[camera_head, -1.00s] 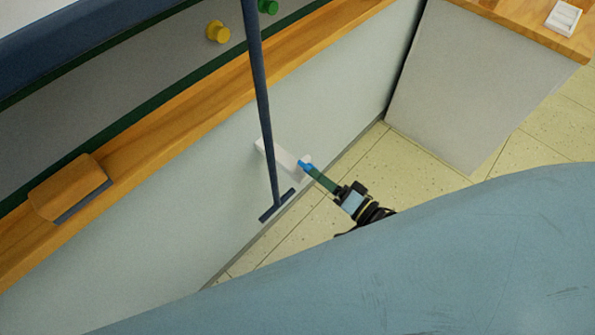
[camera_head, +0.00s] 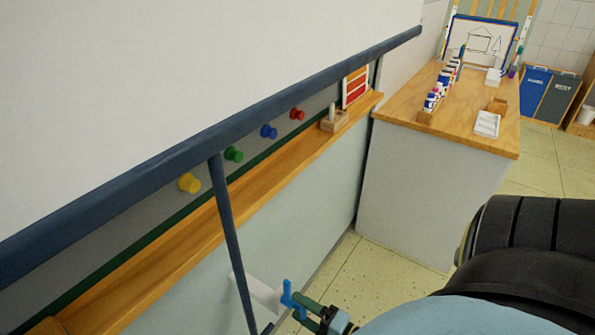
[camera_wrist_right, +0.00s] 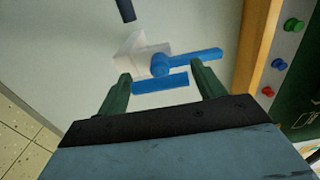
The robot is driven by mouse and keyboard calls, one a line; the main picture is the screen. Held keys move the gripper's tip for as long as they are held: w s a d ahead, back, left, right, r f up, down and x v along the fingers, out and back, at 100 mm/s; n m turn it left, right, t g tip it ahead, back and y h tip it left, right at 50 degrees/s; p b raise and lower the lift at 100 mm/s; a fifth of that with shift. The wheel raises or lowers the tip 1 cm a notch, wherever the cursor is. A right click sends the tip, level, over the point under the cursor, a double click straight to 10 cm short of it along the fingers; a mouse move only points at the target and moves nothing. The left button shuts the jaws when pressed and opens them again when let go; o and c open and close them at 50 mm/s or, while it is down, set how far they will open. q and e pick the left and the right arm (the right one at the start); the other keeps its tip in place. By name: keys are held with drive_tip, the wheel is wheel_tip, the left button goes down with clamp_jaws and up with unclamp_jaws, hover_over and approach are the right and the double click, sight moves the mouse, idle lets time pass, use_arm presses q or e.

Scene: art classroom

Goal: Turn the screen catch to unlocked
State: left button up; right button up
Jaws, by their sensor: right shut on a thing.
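The screen catch (camera_head: 287,291) is a small blue piece on a white block (camera_head: 262,292), low on the pale wall under the screen. In the right wrist view the blue catch (camera_wrist_right: 196,61) has a round hub on the white block (camera_wrist_right: 144,58) and an arm pointing right; a separate-looking blue bar (camera_wrist_right: 160,84) lies between my fingers. My right gripper (camera_head: 297,308), with green fingers, is at the catch and is shut on its blue part; the fingers (camera_wrist_right: 163,83) stand on either side of the bar. My left gripper is not in view.
A dark blue post (camera_head: 231,240) hangs from the screen's bottom rail (camera_head: 150,185), in front of the wall beside the catch. A wooden ledge (camera_head: 255,184) runs along the wall below several coloured knobs. A wood-topped counter (camera_head: 405,92) stands at the back right. Floor shows between.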

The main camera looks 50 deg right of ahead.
drive_tip(key=o, duration=1.3)
drive_tip(key=shift+s, duration=0.15)
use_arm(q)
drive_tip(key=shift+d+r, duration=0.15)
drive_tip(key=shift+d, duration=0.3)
use_arm(e)
drive_tip(key=s+d, duration=0.2)
drive_tip(key=s, duration=1.1)
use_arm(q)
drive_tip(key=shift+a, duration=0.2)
